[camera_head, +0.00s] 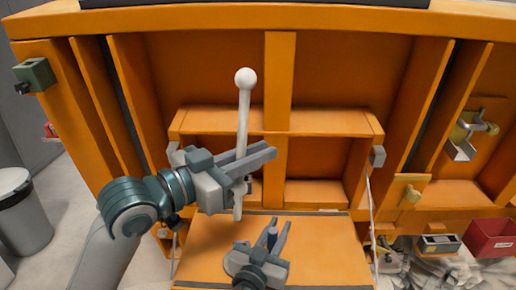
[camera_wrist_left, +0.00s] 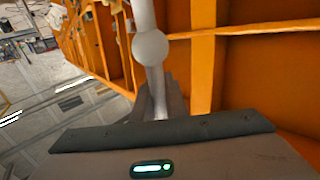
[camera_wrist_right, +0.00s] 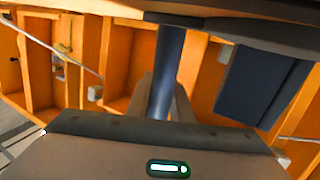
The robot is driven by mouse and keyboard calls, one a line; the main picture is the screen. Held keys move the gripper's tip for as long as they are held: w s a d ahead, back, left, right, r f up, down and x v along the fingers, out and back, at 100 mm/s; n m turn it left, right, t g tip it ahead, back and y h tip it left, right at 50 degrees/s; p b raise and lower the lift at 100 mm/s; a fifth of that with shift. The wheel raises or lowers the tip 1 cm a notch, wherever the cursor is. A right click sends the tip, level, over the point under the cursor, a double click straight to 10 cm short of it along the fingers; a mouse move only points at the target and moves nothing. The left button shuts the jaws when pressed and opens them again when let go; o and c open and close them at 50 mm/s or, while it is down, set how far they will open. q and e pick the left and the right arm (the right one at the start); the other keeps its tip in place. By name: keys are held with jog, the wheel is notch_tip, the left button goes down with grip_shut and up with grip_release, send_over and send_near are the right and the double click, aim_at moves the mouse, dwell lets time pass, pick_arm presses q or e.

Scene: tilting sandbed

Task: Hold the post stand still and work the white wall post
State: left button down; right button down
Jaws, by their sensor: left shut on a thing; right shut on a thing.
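The white wall post (camera_head: 243,115) stands nearly upright in front of the orange wall, with a round white ball (camera_head: 245,78) at its top. My left gripper (camera_head: 264,153) is shut around the post below the ball. The post also shows between the fingers in the left wrist view (camera_wrist_left: 156,88). My right gripper (camera_head: 281,231) is lower, over the orange panel, and is shut on a dark blue post (camera_head: 272,236), seemingly part of the post stand. This dark blue post shows between the fingers in the right wrist view (camera_wrist_right: 167,65). Its base is hidden.
An orange frame with shelves (camera_head: 330,122) stands behind the posts. The orange panel (camera_head: 325,245) lies in front, with thin rods at its sides. A red bin (camera_head: 490,238) is at the right and a grey bin (camera_head: 22,215) at the left.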

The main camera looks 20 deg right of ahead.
pick_arm(q)
jog(key=shift+s+a, duration=0.25)
jog(key=shift+s, duration=0.45)
jog(key=shift+s+a, duration=0.2)
jog(key=shift+s, duration=0.55)
jog(key=shift+s+a, duration=0.25)
jog(key=shift+s, duration=0.45)
pick_arm(e)
jog(key=c, duration=1.5)
grip_release()
jog(key=v, duration=1.2)
jog(key=shift+s+f, duration=0.1)
